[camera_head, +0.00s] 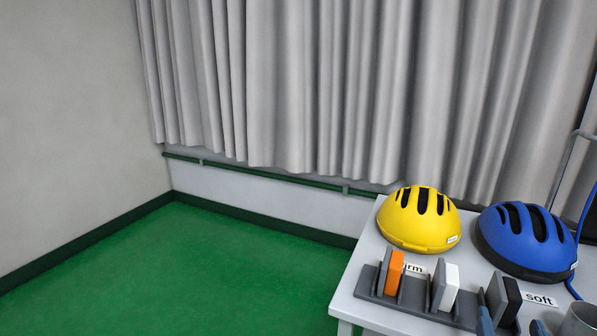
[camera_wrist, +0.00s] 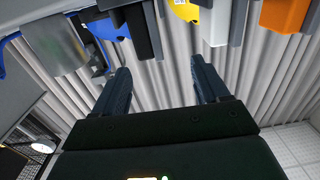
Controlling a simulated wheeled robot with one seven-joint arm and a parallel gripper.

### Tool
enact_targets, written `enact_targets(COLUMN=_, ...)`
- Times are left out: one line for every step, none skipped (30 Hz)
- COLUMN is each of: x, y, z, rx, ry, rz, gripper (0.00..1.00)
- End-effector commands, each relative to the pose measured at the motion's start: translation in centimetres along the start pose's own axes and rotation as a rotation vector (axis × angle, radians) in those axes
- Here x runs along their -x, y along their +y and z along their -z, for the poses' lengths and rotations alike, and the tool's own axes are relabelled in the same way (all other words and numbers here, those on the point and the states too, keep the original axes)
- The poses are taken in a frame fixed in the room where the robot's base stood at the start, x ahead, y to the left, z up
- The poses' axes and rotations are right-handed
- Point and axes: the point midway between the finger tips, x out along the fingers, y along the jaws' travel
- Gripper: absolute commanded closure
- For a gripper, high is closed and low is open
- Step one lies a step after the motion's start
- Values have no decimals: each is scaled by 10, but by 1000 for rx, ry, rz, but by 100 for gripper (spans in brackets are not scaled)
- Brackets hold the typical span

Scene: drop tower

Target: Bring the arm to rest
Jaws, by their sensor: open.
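My gripper (camera_wrist: 160,82) shows in the wrist view, its two dark blue fingers spread wide apart. The gap between the fingers is empty, with only the grey curtain behind it.
A white table (camera_head: 368,262) at the lower right bears a yellow helmet (camera_head: 407,235), a blue helmet (camera_head: 515,262), an orange pad (camera_head: 394,273), a white pad (camera_head: 450,287), a black pad (camera_head: 511,302) and a grey cylinder (camera_head: 578,321). Green floor (camera_head: 190,275) at left is clear.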

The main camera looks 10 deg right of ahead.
Motion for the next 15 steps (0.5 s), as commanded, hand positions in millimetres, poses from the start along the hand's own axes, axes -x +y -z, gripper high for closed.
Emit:
enact_targets(x=17, y=-11, z=-7, rx=-10, ry=-20, rz=29, gripper=26)
enact_targets(x=28, y=-16, z=-11, rx=-14, ry=-28, rz=47, gripper=26)
enact_targets(x=45, y=-24, z=-17, rx=-23, ry=-44, rz=73, gripper=26)
enact_targets(x=59, y=-30, z=-20, rx=-26, ry=-53, rz=94, gripper=26)
enact_targets(x=73, y=-34, z=-24, rx=-32, ry=-65, rz=114, gripper=26)
enact_targets(x=92, y=-40, z=-28, rx=-36, ry=-79, rz=143, gripper=26)
enact_targets(x=106, y=-42, z=-30, rx=-38, ry=-89, rz=162, gripper=26)
enact_targets(x=119, y=-45, z=-33, rx=-40, ry=-99, rz=181, gripper=26)
enact_targets(x=138, y=-47, z=-35, rx=-41, ry=-113, rz=207, gripper=26)
enact_targets(x=152, y=-48, z=-36, rx=-40, ry=-123, rz=226, gripper=26)
enact_targets(x=165, y=-48, z=-37, rx=-40, ry=-133, rz=244, gripper=26)
enact_targets(x=182, y=-48, z=-38, rx=-37, ry=-144, rz=269, gripper=26)
enact_targets(x=195, y=-47, z=-38, rx=-34, ry=-154, rz=287, gripper=26)
enact_targets(x=208, y=-45, z=-37, rx=-32, ry=-163, rz=305, gripper=26)
enact_targets(x=224, y=-42, z=-36, rx=-25, ry=-174, rz=329, gripper=26)
